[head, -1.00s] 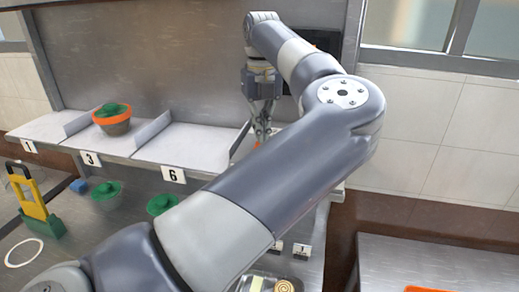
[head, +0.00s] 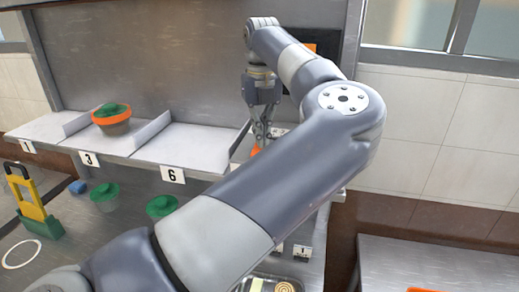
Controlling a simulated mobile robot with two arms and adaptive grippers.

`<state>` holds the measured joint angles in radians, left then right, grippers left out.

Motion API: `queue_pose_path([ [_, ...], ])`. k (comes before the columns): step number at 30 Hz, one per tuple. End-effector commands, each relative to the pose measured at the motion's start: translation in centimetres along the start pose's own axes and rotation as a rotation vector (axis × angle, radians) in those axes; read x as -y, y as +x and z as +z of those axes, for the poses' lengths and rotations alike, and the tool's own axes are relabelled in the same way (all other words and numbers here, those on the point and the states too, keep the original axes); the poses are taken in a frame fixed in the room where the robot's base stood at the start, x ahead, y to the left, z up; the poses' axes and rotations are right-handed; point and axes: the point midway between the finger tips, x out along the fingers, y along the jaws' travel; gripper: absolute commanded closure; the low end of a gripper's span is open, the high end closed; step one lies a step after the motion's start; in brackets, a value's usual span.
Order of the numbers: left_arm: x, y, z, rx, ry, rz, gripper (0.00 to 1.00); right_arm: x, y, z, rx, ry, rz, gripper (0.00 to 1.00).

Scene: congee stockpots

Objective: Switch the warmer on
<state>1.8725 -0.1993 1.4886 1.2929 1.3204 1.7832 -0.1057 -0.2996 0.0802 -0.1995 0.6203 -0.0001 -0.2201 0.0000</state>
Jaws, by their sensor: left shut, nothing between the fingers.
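My left arm crosses the head view from the lower left, and its gripper (head: 261,139) points down at the right end of the shelf. It is shut and holds nothing. A small orange part (head: 256,150) shows at its fingertips; whether they touch cannot be told. It may be the warmer's switch, but my arm hides most of what is around it. No whole warmer can be made out. My right gripper is not in view.
A bowl with an orange rim and green lid (head: 112,119) stands on the numbered shelf (head: 185,146). Below are green-lidded containers (head: 104,196), a yellow-and-green stand (head: 31,200), a white ring (head: 22,253) and a tray (head: 270,284). Another metal table (head: 440,265) is at right.

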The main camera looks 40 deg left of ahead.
Motion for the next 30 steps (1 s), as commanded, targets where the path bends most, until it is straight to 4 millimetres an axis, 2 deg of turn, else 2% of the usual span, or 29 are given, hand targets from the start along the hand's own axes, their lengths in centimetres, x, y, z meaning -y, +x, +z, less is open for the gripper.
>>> queue_pose_path([
  [17, 0.0, 0.6, -0.1, -0.004, 0.000, 0.001, 1.00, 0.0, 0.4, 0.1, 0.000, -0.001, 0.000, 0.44],
  [30, 0.0, -2.8, 0.0, -0.003, -0.001, 0.000, 1.00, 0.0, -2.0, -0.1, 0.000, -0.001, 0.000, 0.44],
])
